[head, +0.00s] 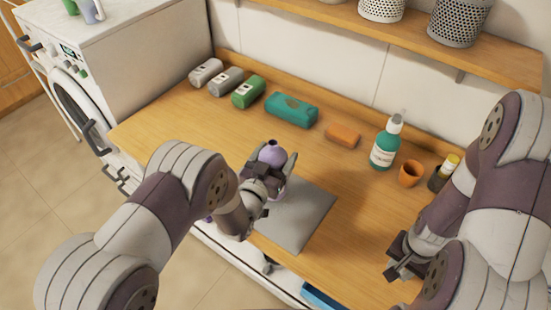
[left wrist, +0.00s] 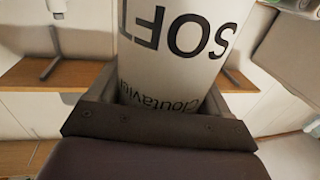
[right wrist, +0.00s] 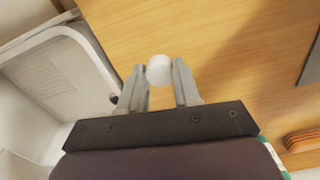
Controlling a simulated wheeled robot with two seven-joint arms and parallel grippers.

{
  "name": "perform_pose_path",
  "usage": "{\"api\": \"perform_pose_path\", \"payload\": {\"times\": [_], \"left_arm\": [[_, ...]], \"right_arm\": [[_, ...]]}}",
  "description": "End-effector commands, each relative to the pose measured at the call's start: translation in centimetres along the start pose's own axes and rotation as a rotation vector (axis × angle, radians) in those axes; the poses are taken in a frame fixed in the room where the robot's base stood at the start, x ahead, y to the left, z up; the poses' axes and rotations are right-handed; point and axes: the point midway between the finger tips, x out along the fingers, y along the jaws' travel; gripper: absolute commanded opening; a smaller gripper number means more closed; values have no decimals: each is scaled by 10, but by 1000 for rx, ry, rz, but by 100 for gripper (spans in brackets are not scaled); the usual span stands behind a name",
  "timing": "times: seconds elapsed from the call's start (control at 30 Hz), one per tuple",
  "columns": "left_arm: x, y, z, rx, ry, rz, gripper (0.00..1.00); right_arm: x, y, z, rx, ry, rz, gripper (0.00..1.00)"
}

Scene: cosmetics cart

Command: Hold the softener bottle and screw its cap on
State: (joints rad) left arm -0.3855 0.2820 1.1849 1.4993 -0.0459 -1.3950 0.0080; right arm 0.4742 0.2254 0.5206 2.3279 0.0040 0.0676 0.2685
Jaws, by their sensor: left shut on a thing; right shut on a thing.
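The softener bottle (head: 271,154) shows its lilac shoulder and open-looking neck in the head view, near the grey mat. My left gripper (head: 275,170) is shut around its body; I cannot tell whether its base touches the mat. In the left wrist view the white bottle (left wrist: 185,45) fills the space between the fingers, its "SOFT" lettering upside down. My right gripper (head: 405,262) is at the front right of the table, well apart from the bottle. In the right wrist view it is shut on a small white cap (right wrist: 159,70) at its fingertips. The cap is hidden in the head view.
The grey mat (head: 305,225) lies at the table's front edge. A teal pump bottle (head: 385,145), an orange cup (head: 410,173) and a yellow-capped jar (head: 445,170) stand at the right. Mid-table is clear.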

Motion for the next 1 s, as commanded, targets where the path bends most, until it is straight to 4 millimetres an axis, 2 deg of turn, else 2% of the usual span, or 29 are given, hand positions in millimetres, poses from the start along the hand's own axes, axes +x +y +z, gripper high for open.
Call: {"api": "perform_pose_path", "payload": {"times": [0.03,0.2,0.4,0.5,0.7,1.0], "left_arm": [[-1,8,-14,0,1,4,49],[-8,49,-38,0,1,8,49],[-16,90,-60,0,2,5,49],[-18,103,-67,0,2,4,49],[-20,115,-72,0,1,1,49],[-20,115,-72,0,1,0,49]], "right_arm": [[-12,0,0,0,0,0,4],[-30,0,0,0,0,0,4],[-45,0,0,0,0,0,4],[-48,0,0,0,0,0,4],[-51,0,0,0,0,0,4],[-50,0,0,0,0,0,4]]}}
